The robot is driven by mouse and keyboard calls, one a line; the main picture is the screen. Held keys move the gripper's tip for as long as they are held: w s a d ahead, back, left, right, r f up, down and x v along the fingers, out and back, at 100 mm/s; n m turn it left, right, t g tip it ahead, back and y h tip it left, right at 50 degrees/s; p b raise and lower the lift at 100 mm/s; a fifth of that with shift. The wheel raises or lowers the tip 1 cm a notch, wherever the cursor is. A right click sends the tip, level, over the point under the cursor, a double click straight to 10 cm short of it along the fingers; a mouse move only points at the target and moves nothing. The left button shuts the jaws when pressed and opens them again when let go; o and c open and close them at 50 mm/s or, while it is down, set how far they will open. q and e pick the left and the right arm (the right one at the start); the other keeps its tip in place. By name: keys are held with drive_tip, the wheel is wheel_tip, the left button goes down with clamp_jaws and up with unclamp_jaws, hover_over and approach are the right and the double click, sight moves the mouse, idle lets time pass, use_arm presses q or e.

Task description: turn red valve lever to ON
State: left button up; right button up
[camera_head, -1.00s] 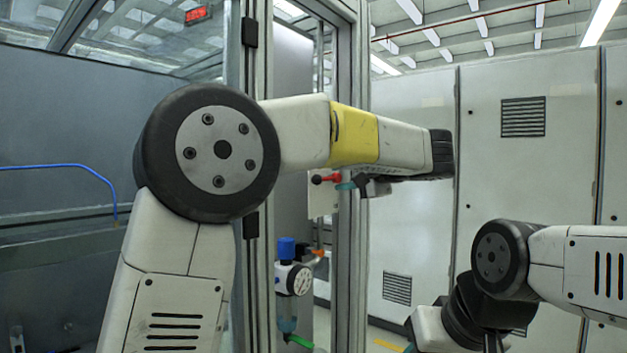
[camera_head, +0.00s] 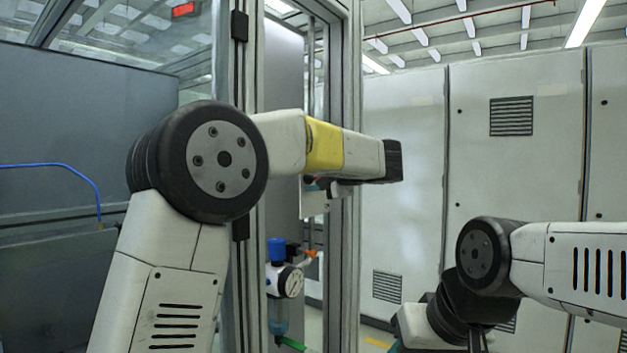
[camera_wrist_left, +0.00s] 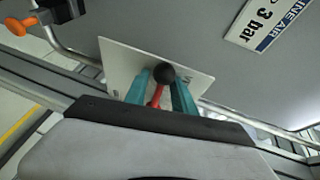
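The red valve lever (camera_wrist_left: 156,96) with a black ball knob (camera_wrist_left: 167,73) stands in front of a white plate (camera_wrist_left: 117,62) in the left wrist view. My left gripper (camera_wrist_left: 162,80) has its two teal fingers on either side of the lever, with visible gaps near the knob, so it looks open around it. Contact with the lever cannot be told. In the head view my left gripper (camera_head: 322,184) is at the valve, and my forearm hides most of the lever. The plate (camera_head: 313,205) shows below. The lettering on the plate is not readable. My right gripper is out of view.
A blue-topped regulator with a round gauge (camera_head: 290,281) hangs below the valve. A metal frame post (camera_head: 346,260) stands just right of it. An orange handle (camera_wrist_left: 20,27) and a "3 bar" label (camera_wrist_left: 268,20) show near the lever. Grey cabinets (camera_head: 410,220) stand behind.

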use_arm(q)
clamp_jaws()
drive_tip(key=shift+a+f, duration=0.1)
drive_tip(key=shift+a, duration=0.05)
idle(1.1)
